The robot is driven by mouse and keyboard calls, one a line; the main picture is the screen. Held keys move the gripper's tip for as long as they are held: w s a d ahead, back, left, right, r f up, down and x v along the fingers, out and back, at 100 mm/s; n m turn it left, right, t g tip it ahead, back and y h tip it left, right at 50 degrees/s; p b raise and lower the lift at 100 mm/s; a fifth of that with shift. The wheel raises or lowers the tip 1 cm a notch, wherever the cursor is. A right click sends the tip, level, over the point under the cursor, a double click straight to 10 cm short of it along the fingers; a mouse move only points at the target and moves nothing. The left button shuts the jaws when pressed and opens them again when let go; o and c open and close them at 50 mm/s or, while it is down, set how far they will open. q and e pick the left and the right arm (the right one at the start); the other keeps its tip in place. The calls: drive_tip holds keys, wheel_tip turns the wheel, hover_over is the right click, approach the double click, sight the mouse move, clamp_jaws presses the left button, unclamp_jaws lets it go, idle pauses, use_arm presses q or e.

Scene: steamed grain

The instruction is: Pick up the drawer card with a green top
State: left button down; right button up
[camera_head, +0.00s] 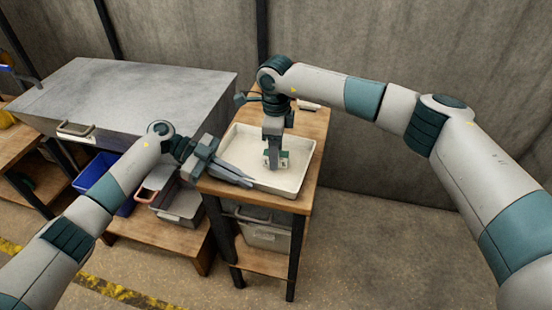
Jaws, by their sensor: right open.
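A white tray (291,190) sits on the small wooden table. A small pale and green piece (284,159) shows inside it, at my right fingertips; it may be the drawer card, but it is too small to tell. My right gripper (274,163) points straight down into the tray, open, with its fingers around or beside that piece; I cannot tell which. My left gripper (249,184) reaches over the tray's front left edge, its fingers pointing right and slightly down. I see nothing held in it, and its finger gap is unclear.
A large grey metal box (150,95) with a handle stands left of the table. Below it are a blue bin (99,180) and grey containers (180,205). A small pale item (309,105) lies behind the tray. A bin (262,232) sits on the table's lower shelf.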

drive_tip(key=shift+d+f, duration=0.1)
drive_tip(key=shift+f, duration=0.4)
clamp_jaws()
drive_tip(key=shift+r, duration=0.15)
wheel_tip(320, 180, up, 10)
drive_tip(key=shift+f, duration=0.1)
idle(0.6)
idle(0.5)
use_arm(q)
drive_tip(key=c, duration=1.9)
unclamp_jaws()
drive_tip(key=shift+c, duration=0.2)
